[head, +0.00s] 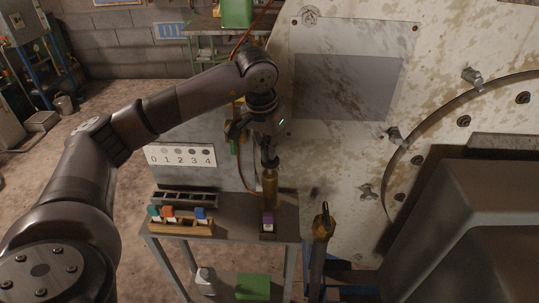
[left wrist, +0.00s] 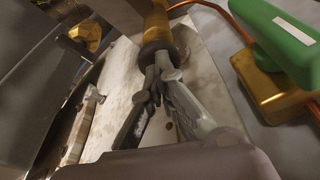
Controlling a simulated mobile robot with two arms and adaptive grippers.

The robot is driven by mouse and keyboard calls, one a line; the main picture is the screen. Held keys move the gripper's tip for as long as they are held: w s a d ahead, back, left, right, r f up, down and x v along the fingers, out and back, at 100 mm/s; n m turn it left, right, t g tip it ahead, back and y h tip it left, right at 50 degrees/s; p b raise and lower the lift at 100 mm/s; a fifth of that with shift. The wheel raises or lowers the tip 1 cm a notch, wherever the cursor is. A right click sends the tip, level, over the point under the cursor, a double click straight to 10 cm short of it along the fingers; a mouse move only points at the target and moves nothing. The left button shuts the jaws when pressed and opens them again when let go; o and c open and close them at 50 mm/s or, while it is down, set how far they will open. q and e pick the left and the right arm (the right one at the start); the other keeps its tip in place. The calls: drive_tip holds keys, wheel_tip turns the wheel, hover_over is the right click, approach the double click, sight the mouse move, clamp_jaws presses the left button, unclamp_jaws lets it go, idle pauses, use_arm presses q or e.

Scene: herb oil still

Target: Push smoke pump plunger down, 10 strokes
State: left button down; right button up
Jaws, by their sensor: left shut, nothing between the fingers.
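The smoke pump is an upright brass cylinder (head: 271,188) on the small grey table, right of centre; it also shows in the left wrist view (left wrist: 157,32). My left gripper (head: 269,160) points down directly over the pump's top end. In the left wrist view, its fingers (left wrist: 160,68) are together and empty, with the tips at the end of the brass cylinder. The tips look to be touching it or very close. The fingers cover the plunger, so I cannot tell how far down it is. My right gripper is not in view.
A purple-marked block (head: 268,222) stands in front of the pump. A wooden rack (head: 181,228) with coloured pieces and a dark slotted rack (head: 185,198) are to the left. A white 0–4 card (head: 180,156) is behind. A brass hex fitting (head: 322,228) rises on the right.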

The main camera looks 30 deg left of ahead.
use_arm(q)
drive_tip(key=shift+s+b+x, duration=0.2)
drive_tip(key=shift+b+x, duration=0.4)
drive_tip(key=shift+x, duration=0.5)
drive_tip(key=w+p+v, duration=0.2)
drive_tip(key=p+v, duration=0.6)
drive_tip(key=v, duration=0.3)
drive_tip(key=shift+r, duration=0.65)
drive_tip(key=shift+w, duration=0.15)
